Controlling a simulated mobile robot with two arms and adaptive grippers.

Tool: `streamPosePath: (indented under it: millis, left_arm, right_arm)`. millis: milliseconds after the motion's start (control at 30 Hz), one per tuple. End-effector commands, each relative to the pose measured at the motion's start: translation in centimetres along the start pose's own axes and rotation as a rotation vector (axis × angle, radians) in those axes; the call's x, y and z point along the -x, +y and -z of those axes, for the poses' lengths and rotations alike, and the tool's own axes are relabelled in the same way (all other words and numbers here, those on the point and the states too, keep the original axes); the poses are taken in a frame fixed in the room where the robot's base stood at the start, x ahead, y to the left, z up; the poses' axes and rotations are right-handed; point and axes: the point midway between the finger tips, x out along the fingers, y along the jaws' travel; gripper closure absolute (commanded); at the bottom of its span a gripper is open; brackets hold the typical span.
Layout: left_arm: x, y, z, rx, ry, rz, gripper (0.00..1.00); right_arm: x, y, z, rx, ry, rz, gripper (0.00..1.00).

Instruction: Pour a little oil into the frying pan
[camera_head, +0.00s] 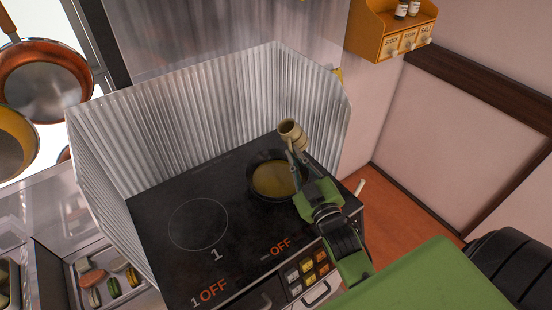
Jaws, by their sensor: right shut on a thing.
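A small dark frying pan (270,181) sits at the back right of the black stove top, on the right burner. Its inside is yellowish-brown, and I cannot tell how much of that is oil. My right gripper (294,158) is over the pan's right edge, shut on a tan bottle (290,132). The bottle is tilted above the pan's back right rim, with a round end facing up and left. No stream of oil is visible. My green and black right arm hides the area to the right of the pan. My left gripper is not in view.
A corrugated metal splash guard (190,125) stands around the stove's back and sides. The left burner (198,224) is bare. A tray (85,268) of colourful food is at lower left, pans hang at upper left, and a spice shelf (372,42) is at upper right.

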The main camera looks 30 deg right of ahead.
Motion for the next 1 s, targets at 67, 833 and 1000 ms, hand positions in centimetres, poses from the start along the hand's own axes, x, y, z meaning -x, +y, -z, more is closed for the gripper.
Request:
streamPosePath:
  millis: [67, 833, 1000]
  left_arm:
    - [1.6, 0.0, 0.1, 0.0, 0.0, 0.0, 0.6]
    - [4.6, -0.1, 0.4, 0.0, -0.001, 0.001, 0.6]
    - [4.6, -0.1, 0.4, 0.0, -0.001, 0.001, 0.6]
  right_arm:
    - [-0.1, 1.1, 0.6, -0.084, -0.001, 0.015, 1.0]
    - [-0.2, 3.5, 0.9, -0.514, -0.03, 0.083, 1.0]
    - [-0.3, 3.5, 0.9, -0.512, -0.029, 0.083, 1.0]
